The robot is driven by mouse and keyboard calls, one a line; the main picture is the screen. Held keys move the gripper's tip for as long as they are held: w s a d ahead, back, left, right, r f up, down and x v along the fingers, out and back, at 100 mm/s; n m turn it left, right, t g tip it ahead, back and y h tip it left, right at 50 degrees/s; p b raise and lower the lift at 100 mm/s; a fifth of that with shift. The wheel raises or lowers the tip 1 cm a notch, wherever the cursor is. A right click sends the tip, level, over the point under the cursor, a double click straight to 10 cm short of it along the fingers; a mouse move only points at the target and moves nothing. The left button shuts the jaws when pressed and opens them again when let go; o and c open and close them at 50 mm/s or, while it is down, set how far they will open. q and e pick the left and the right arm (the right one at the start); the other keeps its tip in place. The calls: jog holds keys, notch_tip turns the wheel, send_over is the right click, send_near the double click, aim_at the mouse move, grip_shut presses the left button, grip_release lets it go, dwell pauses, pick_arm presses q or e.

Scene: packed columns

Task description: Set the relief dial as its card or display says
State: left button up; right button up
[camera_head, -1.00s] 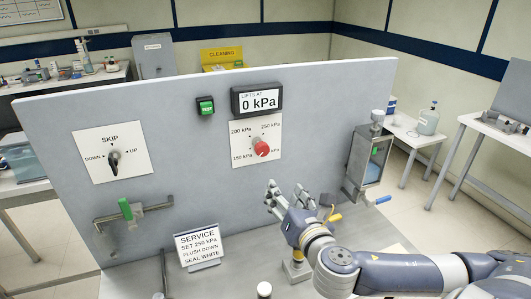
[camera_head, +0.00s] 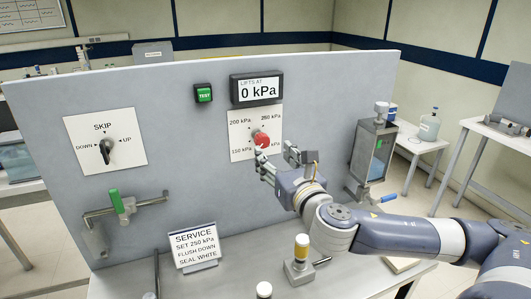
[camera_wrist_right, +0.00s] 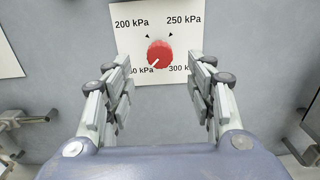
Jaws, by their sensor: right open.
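The red relief dial (camera_head: 261,139) sits on a white plate (camera_head: 240,146) marked 150, 200, 250 and 300 kPa. In the right wrist view, the dial (camera_wrist_right: 160,54) has a white mark pointing lower left, towards 150 kPa. The display (camera_head: 257,89) above reads "LIFTS AT 0 kPa". The service card (camera_head: 194,245) says "SET 250 kPa, FLUSH DOWN, SEAL WHITE". My right gripper (camera_head: 277,153) is open in front of the dial, its fingers on either side and slightly below it in the wrist view; no contact is clear. My left gripper is out of view.
A green TEST button (camera_head: 204,94) is left of the display. A SKIP selector (camera_head: 107,150) and a green-handled valve (camera_head: 118,202) are on the panel's left. A sight-glass unit (camera_head: 371,150) stands right of my gripper.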

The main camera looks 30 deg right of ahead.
aim_at(263, 141)
jog(key=p+x, duration=0.1)
jog(key=x, duration=0.5)
jog(key=shift+w+r+p, duration=0.15)
jog(key=shift+w+p, duration=0.15)
jog(key=shift+w, duration=0.05)
jog(key=c, duration=1.1)
